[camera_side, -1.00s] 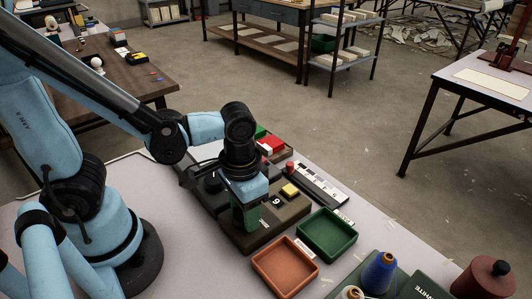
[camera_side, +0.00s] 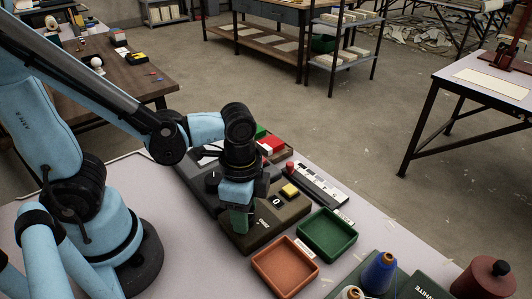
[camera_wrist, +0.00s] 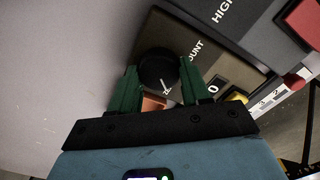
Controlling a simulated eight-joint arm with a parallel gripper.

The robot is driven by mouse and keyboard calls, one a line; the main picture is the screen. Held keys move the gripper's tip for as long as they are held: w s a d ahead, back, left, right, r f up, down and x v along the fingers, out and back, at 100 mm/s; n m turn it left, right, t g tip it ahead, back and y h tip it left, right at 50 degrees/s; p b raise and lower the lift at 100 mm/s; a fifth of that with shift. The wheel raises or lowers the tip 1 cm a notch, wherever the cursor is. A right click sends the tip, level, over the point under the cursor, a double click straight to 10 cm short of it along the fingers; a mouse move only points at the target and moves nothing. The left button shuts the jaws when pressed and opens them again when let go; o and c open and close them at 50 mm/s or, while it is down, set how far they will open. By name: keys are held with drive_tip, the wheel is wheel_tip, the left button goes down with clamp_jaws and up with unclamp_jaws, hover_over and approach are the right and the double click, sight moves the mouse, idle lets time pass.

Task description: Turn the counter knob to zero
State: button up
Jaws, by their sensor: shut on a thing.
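The counter is a dark brown box (camera_side: 250,242) on the table, seen in the side view. Its small display (camera_side: 277,201) reads 0, and the display also shows 0 in the wrist view (camera_wrist: 213,89). The round black counter knob (camera_wrist: 158,68) has a white pointer line, angled down and right toward partly hidden lettering that looks like ZERO. My gripper (camera_wrist: 159,80) has its green fingers shut on the knob, one on each side. In the side view my gripper (camera_side: 240,219) points down onto the box and hides the knob.
A yellow button (camera_side: 290,190) is beside the display. A grey panel with another black knob (camera_side: 213,178) and a red button (camera_side: 271,145) lies behind. An orange tray (camera_side: 285,266) and a green tray (camera_side: 327,234) stand in front and right, with thread spools (camera_side: 379,272) beyond.

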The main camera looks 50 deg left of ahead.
drive_tip(key=shift+m, duration=0.5)
drive_tip(key=o, duration=1.1)
drive_tip(key=shift+r, duration=0.1)
drive_tip(key=shift+r, duration=5.95)
drive_tip(key=w+a+n+t, duration=0.2)
drive_tip(key=a+n, duration=0.1)
drive_tip(key=w+a+f+n+t, duration=0.1)
drive_tip(key=w+a+n+t, duration=0.1)
drive_tip(key=n, duration=0.2)
drive_tip(key=w+a+f+n+t, duration=0.1)
drive_tip(key=w+a+n+t, duration=0.1)
drive_tip(key=a+n+t, duration=0.1)
drive_tip(key=shift+a+f+n, duration=0.1)
drive_tip(key=shift+a+n, duration=0.25)
drive_tip(key=shift+n, duration=0.35)
